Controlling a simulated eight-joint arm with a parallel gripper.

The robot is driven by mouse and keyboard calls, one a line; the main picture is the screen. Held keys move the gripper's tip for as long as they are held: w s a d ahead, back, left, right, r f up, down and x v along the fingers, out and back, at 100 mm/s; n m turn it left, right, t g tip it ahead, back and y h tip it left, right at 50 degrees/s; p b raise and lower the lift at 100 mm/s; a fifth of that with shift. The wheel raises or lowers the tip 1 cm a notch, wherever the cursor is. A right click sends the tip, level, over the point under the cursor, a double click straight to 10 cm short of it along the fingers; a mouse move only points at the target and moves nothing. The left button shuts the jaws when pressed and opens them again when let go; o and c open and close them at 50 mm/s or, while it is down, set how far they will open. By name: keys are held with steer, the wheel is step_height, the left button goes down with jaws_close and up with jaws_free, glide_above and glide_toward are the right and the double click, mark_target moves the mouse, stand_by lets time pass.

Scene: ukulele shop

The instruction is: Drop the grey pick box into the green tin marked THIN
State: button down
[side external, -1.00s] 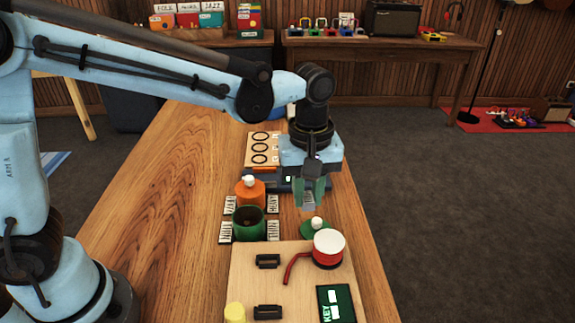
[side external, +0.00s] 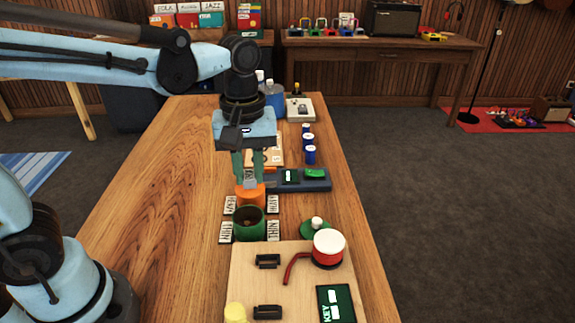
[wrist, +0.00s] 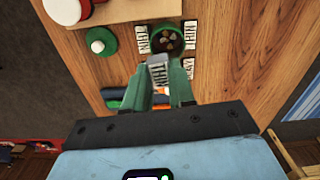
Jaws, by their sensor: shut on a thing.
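My gripper (side external: 250,178) is shut on the grey pick box (side external: 250,184), between its green fingers. In the wrist view, the box (wrist: 158,74) shows a pale label with dark letters. The green tin (side external: 249,228) stands open on the table, between cards reading THIN, with some small dark pieces inside. In the wrist view, the green tin (wrist: 154,42) is just beyond the fingertips. The green lid (side external: 315,231) with a white knob lies right of the tin.
A wooden board (side external: 245,277) with a red-and-white pot (side external: 328,250) and black brackets is in front of the tins. A dark blue tray (side external: 318,185) and blue cylinders (side external: 309,155) stand behind to the right. The table's left side is clear.

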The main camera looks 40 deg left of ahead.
mark_target(251, 188)
steer(key=shift+f, duration=2.3)
steer(key=c, duration=0.9)
jaws_free()
steer(key=shift+o, duration=0.2)
steer(key=shift+r, duration=0.1)
step_height(251, 188, up, 12)
steer(key=shift+f, duration=0.1)
